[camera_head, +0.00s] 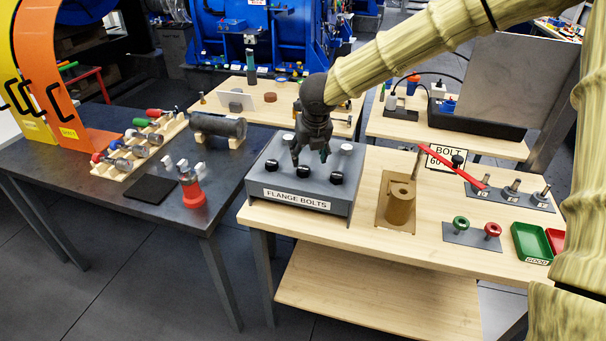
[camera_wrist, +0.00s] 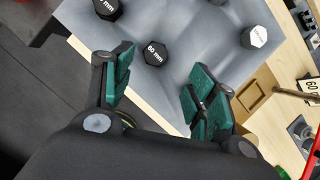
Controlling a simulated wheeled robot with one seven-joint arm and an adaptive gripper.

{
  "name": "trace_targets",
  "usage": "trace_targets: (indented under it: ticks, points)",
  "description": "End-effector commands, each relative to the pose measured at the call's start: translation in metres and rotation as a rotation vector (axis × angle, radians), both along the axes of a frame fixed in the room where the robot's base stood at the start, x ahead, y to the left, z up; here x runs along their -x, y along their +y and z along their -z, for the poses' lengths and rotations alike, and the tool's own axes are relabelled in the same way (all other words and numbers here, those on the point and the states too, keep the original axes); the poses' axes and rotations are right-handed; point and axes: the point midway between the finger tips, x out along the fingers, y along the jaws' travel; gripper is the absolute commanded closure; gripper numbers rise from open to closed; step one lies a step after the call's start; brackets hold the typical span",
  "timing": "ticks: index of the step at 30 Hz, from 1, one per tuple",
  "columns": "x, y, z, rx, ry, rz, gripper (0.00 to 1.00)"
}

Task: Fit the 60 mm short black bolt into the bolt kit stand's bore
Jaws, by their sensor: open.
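A grey stand labelled FLANGE BOLTS (camera_head: 345,203) holds black and white bolt heads; their shanks are hidden. A black hex head marked 60 mm (camera_wrist: 155,52) shows in the wrist view, beyond my fingertips. Another black head (camera_wrist: 107,8) is at the top left, and a white head (camera_wrist: 255,37) at the right. My gripper (camera_head: 310,153) is over the stand, pointing down. In the wrist view its green-padded fingers (camera_wrist: 162,82) are apart with nothing between them. A brown block with a hole in its top (camera_head: 400,205) stands right of the stand; I cannot tell if it is the kit's bore.
A sign reading BOLT 60 (camera_head: 446,157) stands behind the brown block, with a red bar (camera_head: 452,165) across it. Metal studs on a plate (camera_head: 511,193), green and red knobs (camera_head: 492,230) and a green tray (camera_head: 531,243) are to the right. A dark table (camera_head: 110,200) lies left.

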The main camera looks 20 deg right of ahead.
Motion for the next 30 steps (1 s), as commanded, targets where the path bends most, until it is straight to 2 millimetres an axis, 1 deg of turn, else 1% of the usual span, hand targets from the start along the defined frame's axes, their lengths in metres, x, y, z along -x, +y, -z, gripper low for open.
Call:
trace_targets:
  ticks: [2,8,14,18,23,29,30]
  points:
    - [-0.003,0.000,0.008,0.001,0.001,-0.002,0.43]
    - [-0.008,0.001,0.018,0.000,0.001,-0.001,0.43]
    - [-0.017,0.006,0.038,0.001,0.001,-0.003,0.43]
    - [-0.023,0.006,0.052,0.001,0.001,-0.001,0.43]
    - [-0.026,0.005,0.059,0.000,-0.001,-0.002,0.43]
    - [-0.026,0.006,0.059,0.000,-0.001,-0.001,0.43]
    - [-0.026,0.006,0.059,0.000,-0.001,-0.001,0.46]
